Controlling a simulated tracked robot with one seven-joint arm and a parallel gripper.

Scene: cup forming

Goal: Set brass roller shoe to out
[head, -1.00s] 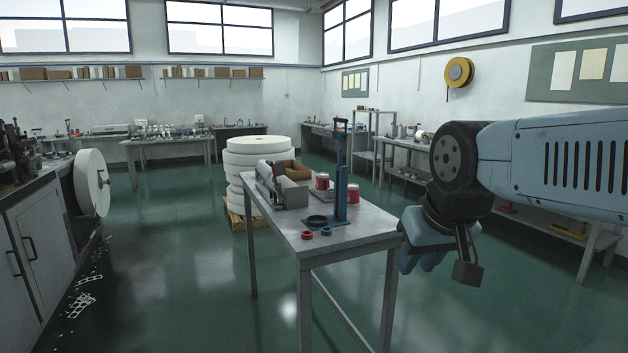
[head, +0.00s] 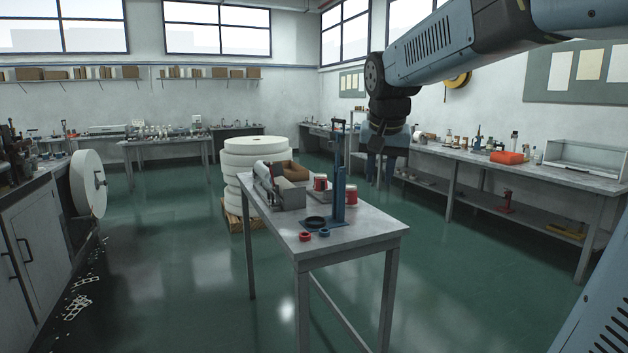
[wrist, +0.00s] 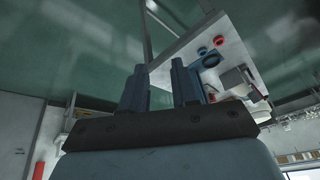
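I cannot make out a brass roller shoe in any view. Machinery (head: 20,140) with dark upright parts stands on the cabinet at the left edge of the head view, with a large white roll (head: 88,184) on its side. My gripper (head: 380,178) hangs fingers-down beyond the right side of the small table, far from that machinery. In the wrist view my gripper (wrist: 158,78) shows two blue fingers apart with nothing visible between them.
The small metal table (head: 345,240) holds a blue press stand (head: 339,195), red spools (head: 320,182), a grey device (head: 285,193) and small rings. White rolls (head: 255,165) are stacked behind it. A long bench (head: 470,165) lines the right wall. Green floor is clear at centre left.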

